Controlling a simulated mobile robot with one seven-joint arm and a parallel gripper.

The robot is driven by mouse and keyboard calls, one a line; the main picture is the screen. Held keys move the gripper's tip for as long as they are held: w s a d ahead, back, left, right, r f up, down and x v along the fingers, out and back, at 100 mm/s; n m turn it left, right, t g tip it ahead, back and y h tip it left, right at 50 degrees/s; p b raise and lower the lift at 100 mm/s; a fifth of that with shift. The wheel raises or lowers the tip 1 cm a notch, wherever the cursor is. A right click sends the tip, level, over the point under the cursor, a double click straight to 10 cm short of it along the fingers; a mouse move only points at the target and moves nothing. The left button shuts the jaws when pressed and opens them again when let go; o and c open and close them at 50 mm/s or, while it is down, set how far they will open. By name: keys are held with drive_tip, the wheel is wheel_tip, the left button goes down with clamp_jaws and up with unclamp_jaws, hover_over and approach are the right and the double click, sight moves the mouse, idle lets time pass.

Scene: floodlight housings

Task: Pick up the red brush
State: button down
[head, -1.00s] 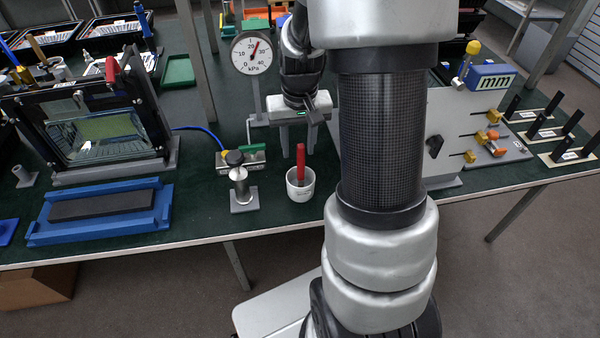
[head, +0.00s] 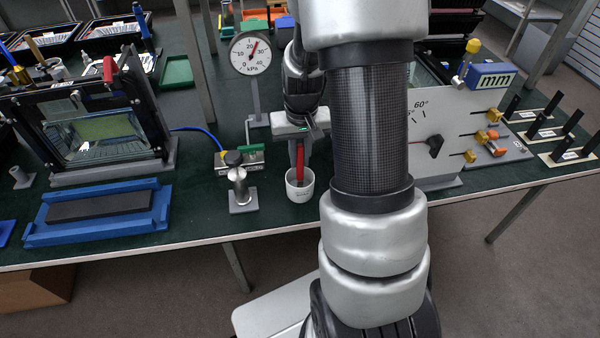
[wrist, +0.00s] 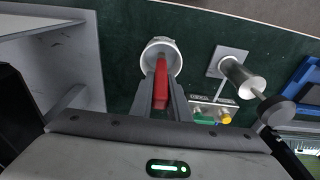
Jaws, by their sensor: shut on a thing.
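The red brush (head: 300,163) stands upright in a small white cup (head: 301,189) near the front edge of the green table. My gripper (head: 300,158) is above the cup with its fingers around the upper part of the brush's red handle, shut on it. In the wrist view my gripper's two fingers (wrist: 162,97) lie on either side of the red brush (wrist: 160,84). The white cup (wrist: 160,56) shows just beyond the fingertips. The brush's lower end is inside the cup and hidden.
A metal post (head: 241,188) on a plate stands just left of the cup, with a valve block (head: 240,160) behind it. A pressure gauge (head: 250,54) rises behind. A grey panel with a dial (head: 430,140) stands to the right. A blue tray (head: 98,210) lies farther left.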

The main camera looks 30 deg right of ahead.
wheel_tip(320, 180, up, 10)
drive_tip(key=shift+r+p, duration=0.1)
drive_tip(key=shift+p, duration=0.6)
idle(2.3)
wheel_tip(320, 180, down, 4)
drive_tip(key=shift+r+b, duration=0.25)
drive_tip(key=shift+b, duration=0.25)
drive_tip(key=shift+f+b, duration=2.2)
drive_tip(key=shift+f, duration=0.65)
drive_tip(key=shift+f+b, duration=0.4)
drive_tip(key=shift+f, duration=0.2)
